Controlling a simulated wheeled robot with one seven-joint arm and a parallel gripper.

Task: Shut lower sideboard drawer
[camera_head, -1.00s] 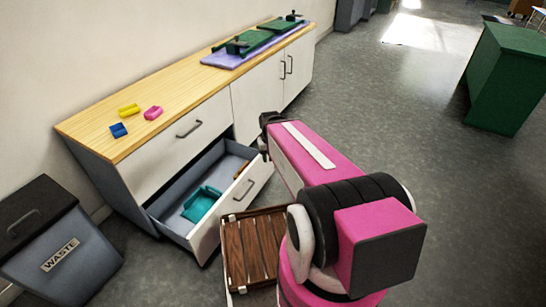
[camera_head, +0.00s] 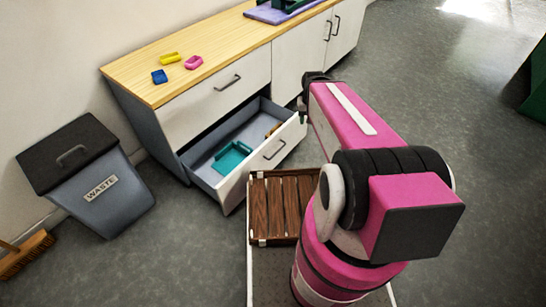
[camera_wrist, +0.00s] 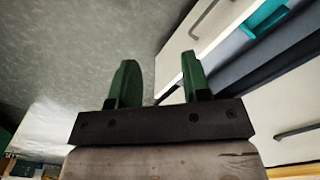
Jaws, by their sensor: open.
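The lower sideboard drawer (camera_head: 233,187) stands pulled out in the head view, with a white front and a dark handle. A teal tray-like piece (camera_head: 231,158) and a small brown item (camera_head: 273,128) lie in it. In the wrist view the drawer's white front (camera_wrist: 197,35) shows at the upper middle, with part of the teal piece (camera_wrist: 266,20) behind it. My gripper (camera_wrist: 158,82) is open and empty, its two green fingers apart. The right finger appears close to the drawer front; contact cannot be told. In the head view my arm mostly hides the gripper, near the drawer's right end.
The sideboard's wooden top (camera_head: 140,72) holds blue, yellow and pink pieces. The upper drawer (camera_head: 205,105) is shut. A waste bin (camera_head: 85,180) stands left of the sideboard. A slatted wooden crate (camera_head: 281,207) is in front of the drawer.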

